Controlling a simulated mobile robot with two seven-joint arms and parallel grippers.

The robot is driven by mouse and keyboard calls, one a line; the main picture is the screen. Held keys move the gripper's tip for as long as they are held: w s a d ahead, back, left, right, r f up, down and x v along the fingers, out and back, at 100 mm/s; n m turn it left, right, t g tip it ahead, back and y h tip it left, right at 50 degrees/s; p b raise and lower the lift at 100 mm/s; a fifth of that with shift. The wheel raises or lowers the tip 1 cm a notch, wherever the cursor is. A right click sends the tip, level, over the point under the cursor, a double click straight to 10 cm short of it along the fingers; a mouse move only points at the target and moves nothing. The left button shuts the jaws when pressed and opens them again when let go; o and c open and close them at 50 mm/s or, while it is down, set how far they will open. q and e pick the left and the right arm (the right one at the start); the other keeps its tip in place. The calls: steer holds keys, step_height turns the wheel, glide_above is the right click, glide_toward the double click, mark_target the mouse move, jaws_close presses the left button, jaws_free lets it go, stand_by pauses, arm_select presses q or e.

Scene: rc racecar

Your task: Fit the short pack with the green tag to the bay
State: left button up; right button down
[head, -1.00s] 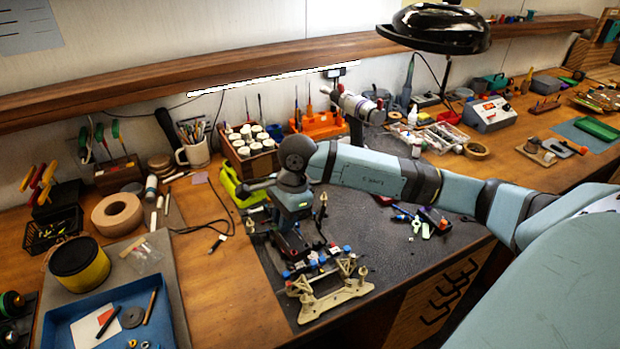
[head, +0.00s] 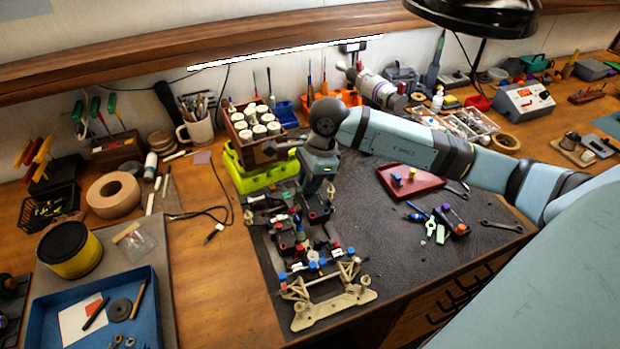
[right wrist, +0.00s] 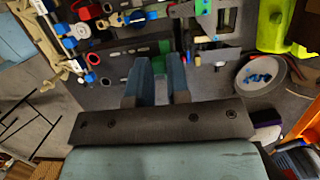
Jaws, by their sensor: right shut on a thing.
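The car chassis (head: 334,306), with pale suspension parts at its near end, lies on the dark mat. Its dark plate (right wrist: 225,52) also shows in the right wrist view. My right gripper (head: 318,192) points down over the chassis's far part. In the right wrist view, my right gripper (right wrist: 157,72) is shut on the short pack, whose green tag (right wrist: 163,48) shows at the fingers. Most of the pack is hidden by the fingers, and I cannot tell whether it touches the chassis. The bay cannot be made out clearly. My left gripper is not in view.
A lime-green case (head: 262,177) and a crate of white-capped jars (head: 240,150) stand behind the chassis. A red tray (head: 388,176), a dark pack (head: 452,221) and a wrench (head: 502,227) lie to the right. Bare mat (head: 385,245) lies between.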

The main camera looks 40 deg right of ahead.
mark_target(309, 197)
steer(key=shift+d+b, duration=0.1)
steer(key=shift+b, duration=0.25)
step_height(309, 197, down, 4)
steer(key=b, duration=0.4)
steer(key=shift+f, duration=0.55)
steer(key=shift+f+b, duration=0.35)
steer(key=shift+b, duration=0.15)
steer(key=shift+b, duration=0.75)
stand_by(0.7)
steer(key=shift+f+b, duration=1)
steer(key=shift+f, duration=0.1)
steer(key=c, duration=1)
jaws_free()
